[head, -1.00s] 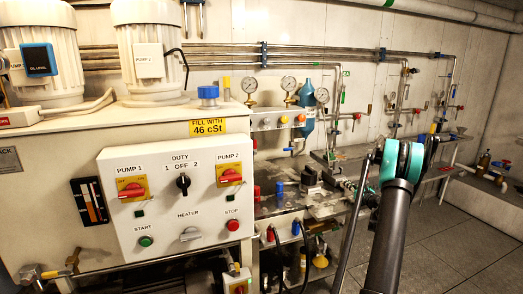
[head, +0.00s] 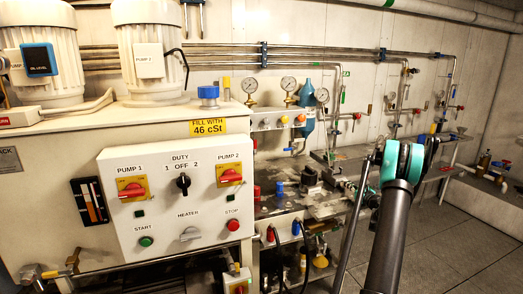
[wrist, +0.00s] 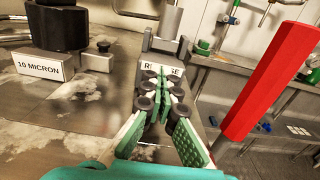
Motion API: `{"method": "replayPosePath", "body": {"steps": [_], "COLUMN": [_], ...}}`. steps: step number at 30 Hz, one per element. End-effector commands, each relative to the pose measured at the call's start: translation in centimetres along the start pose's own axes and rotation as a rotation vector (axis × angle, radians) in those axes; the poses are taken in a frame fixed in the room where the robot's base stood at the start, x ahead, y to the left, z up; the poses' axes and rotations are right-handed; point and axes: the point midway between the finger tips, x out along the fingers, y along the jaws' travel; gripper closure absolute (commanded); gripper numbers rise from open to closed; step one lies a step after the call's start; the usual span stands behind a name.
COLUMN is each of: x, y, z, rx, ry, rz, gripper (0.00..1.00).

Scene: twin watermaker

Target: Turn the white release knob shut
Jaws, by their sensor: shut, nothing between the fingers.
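In the wrist view my gripper (wrist: 161,88) is shut and empty, its green-padded fingers together in the middle of the picture. Its tips are in front of a white label (wrist: 147,67) whose middle letters they cover; the ends read "R" and "SE". A grey metal block with a cylinder (wrist: 166,48) stands just behind the label. I cannot make out the white release knob; it may be hidden behind the fingers. I cannot tell whether the fingers touch anything. In the head view my arm hides the gripper.
A red bar-like handle (wrist: 268,85) rises close on the right in the wrist view. A black cylinder (wrist: 57,25) with a "10 MICRON" label (wrist: 39,69) stands at left. The control panel (head: 180,222) fills the head view's left; floor (head: 440,245) is clear at right.

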Motion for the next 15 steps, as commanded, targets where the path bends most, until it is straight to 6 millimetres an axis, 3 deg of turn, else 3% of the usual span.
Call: {"method": "replayPosePath", "body": {"steps": [15], "x": [-0.03], "y": [-1.15], "z": [-0.14], "rx": [-0.001], "ry": [0.001], "rz": [-0.002], "gripper": [1.0]}}
